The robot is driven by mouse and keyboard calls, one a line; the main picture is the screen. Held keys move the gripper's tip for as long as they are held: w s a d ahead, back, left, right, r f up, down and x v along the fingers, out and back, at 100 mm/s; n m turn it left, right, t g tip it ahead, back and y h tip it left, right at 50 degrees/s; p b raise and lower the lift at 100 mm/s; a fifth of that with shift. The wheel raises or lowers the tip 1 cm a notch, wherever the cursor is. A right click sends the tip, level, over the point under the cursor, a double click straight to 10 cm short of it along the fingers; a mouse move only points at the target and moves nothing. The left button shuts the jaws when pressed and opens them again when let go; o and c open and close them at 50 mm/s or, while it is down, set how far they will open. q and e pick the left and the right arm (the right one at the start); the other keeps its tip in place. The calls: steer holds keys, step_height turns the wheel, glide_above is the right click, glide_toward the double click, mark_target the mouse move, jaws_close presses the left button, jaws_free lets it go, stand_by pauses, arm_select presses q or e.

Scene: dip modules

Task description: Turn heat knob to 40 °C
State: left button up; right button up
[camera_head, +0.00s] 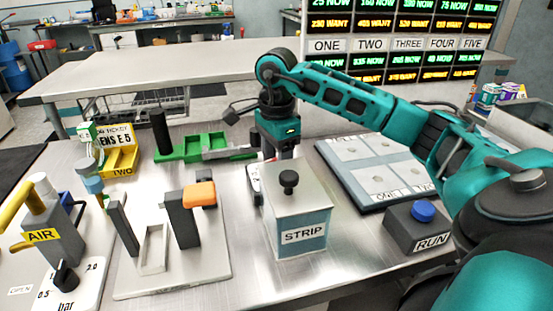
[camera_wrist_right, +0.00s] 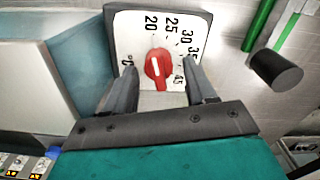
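The heat knob (camera_wrist_right: 154,68) is red with a white pointer line, on a white dial plate (camera_wrist_right: 128,28). The line points up the picture, roughly towards the 20 and 25 marks; its exact reading is unclear. Marks from 20 to 45 and °C show, but the 40 is hidden or unreadable near the right finger. My right gripper (camera_wrist_right: 160,72) is open, one finger on each side of the knob, with gaps visible. In the head view my right gripper (camera_head: 284,152) points down behind the STRIP box, which mostly hides the dial. My left gripper is not in view.
The STRIP box (camera_head: 300,215) with a black knob stands just in front of my right gripper. A green holder (camera_head: 190,150) lies to its left, a grey panel (camera_head: 375,165) to its right. The RUN box (camera_head: 415,232) has a blue button. A black cylinder (camera_wrist_right: 277,70) is near the dial.

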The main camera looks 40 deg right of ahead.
jaws_close()
stand_by(0.3)
